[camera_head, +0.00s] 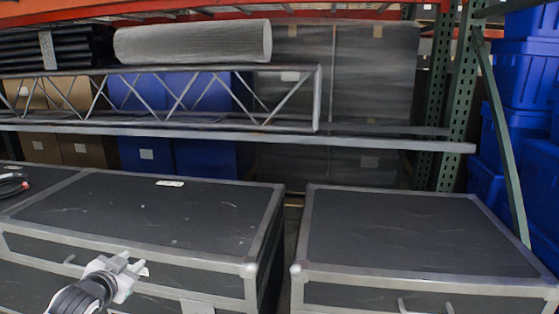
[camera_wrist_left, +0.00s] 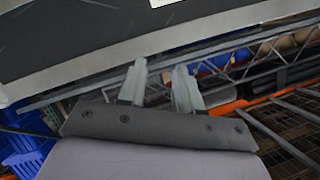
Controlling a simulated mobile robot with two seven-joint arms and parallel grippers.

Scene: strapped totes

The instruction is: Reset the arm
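My left gripper (camera_head: 129,263) comes in from the bottom left of the head view, in front of the front face of the left black case (camera_head: 150,210). Its two fingers stand apart with nothing between them. The fingers also show in the left wrist view (camera_wrist_left: 160,88), with a gap between them and the case's grey edge beyond. I cannot tell whether a fingertip touches the case. My right gripper is not in view.
A second black case (camera_head: 410,235) stands at the right, with a narrow gap between the two. Behind are a rack with a metal truss (camera_head: 200,123), a rolled grey item (camera_head: 192,42) and blue totes (camera_head: 520,75).

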